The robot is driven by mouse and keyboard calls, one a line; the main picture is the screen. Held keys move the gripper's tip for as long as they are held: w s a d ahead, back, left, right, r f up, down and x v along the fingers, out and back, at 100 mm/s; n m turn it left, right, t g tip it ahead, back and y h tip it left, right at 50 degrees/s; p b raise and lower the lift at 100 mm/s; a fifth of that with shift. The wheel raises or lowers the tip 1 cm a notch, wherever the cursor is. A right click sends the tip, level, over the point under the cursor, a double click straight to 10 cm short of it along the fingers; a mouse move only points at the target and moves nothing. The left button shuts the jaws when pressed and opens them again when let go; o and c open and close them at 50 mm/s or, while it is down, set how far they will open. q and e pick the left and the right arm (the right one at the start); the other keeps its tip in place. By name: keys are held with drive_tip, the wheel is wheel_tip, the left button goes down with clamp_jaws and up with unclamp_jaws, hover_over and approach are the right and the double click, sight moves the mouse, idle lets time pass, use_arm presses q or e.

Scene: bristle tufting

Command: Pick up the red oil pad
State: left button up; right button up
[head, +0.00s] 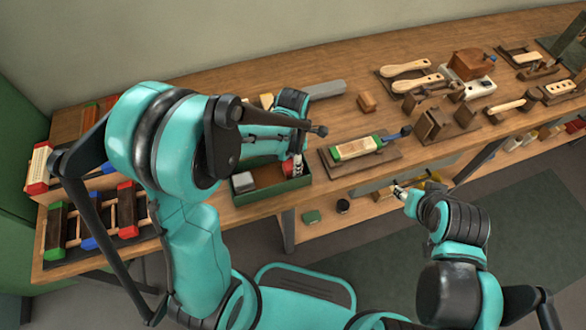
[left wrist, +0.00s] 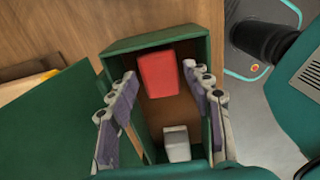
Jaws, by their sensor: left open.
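The red oil pad (left wrist: 157,74) is a rounded red block in one end of a green open box (left wrist: 118,43), seen in the left wrist view. My left gripper (left wrist: 160,78) is open, with a fingertip on either side of the pad in the picture and gaps to it. I cannot tell how far above it the tips are. In the head view my left gripper (head: 294,168) points down over the right end of the green box (head: 272,192) and mostly hides the pad. My right gripper (head: 399,190) is away in front of the bench; its jaws are too small to read.
A pale grey block (left wrist: 177,144) sits in the box's other end. A board with a green-ended brush (head: 357,148) lies right of the box. A rack of coloured brushes (head: 90,222) stands at the left. Wooden tools fill the bench's far right.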

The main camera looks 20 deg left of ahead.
use_arm(q)
wheel_tip(320, 180, down, 3)
drive_tip(key=shift+r+b, duration=0.1)
drive_tip(key=shift+b, duration=0.3)
drive_tip(key=shift+r, duration=0.1)
drive_tip(key=shift+c, duration=0.9)
drive_tip(key=c, duration=0.9)
drive_tip(key=shift+o, duration=0.2)
wheel_tip(320, 180, up, 10)
drive_tip(key=p, duration=0.4)
drive_tip(key=o, duration=0.3)
drive_tip(key=shift+c, duration=0.2)
